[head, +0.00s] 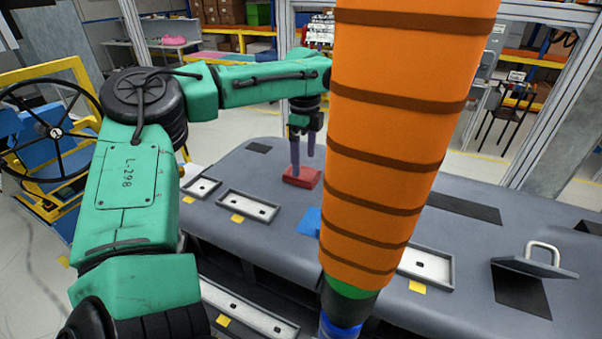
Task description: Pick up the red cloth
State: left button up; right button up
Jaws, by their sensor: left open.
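The red cloth (302,177) lies folded on the grey dashboard top, left of the middle of the head view. My left gripper (303,165) points down right at the cloth, with its two purple fingers apart. The fingertips are at or just above the cloth; I cannot tell whether they touch it. A large orange and brown banded arm part fills the middle right of the view and hides part of the dashboard. My right gripper does not show.
A blue piece (309,222) lies in front of the cloth, partly hidden. Shallow framed recesses (248,207) with yellow tags line the dashboard (228,172). A tilted plate with a handle (536,262) is at the right. A steering wheel (55,132) stands at the far left.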

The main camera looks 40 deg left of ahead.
aim_at(303, 173)
pick_arm(q)
jog(key=f, duration=0.1)
jog(key=f+p, duration=0.1)
jog(key=f, duration=0.1)
jog(key=f+p, duration=0.1)
jog(key=shift+w+a+f, duration=0.15)
jog(key=shift+w+f, duration=0.1)
jog(key=shift+f, duration=0.05)
jog(key=shift+s+a, duration=0.1)
jog(key=shift+s, duration=0.25)
jog(key=shift+s+r, duration=0.1)
jog(key=c, duration=1.3)
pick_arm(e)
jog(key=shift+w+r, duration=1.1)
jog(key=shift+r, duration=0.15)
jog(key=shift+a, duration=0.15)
